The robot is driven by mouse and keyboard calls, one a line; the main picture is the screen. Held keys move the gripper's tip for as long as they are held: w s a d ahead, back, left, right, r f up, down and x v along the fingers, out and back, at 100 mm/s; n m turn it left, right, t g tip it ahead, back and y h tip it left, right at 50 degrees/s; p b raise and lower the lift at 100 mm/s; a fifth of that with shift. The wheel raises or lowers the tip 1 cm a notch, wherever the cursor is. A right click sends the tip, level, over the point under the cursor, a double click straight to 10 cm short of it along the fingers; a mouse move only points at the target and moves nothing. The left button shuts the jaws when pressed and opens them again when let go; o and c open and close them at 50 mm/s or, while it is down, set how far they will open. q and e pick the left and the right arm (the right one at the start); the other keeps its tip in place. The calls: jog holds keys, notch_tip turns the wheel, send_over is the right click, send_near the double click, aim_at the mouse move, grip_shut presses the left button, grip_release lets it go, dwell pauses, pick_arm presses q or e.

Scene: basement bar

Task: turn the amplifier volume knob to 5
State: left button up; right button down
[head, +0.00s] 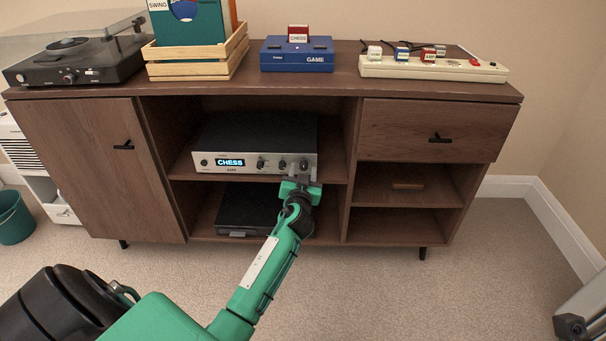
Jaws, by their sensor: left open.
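The amplifier (240,161), silver-fronted with a black top, sits on the middle shelf of the wooden cabinet. My left gripper (302,178) is open at the lower right of the amplifier's front, close to the rightmost knob (304,165). I cannot tell whether it touches that knob. My right gripper is not in view.
A black box (240,222) sits on the shelf below. A turntable (75,65), a wooden record crate (197,62), a blue game console (296,58) and a white cartridge strip (430,70) stand on the cabinet top (345,82). Carpet in front is clear.

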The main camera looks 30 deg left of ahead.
pick_arm(q)
jog(key=shift+w, duration=0.1)
grip_shut()
jog(key=c, duration=1)
grip_release()
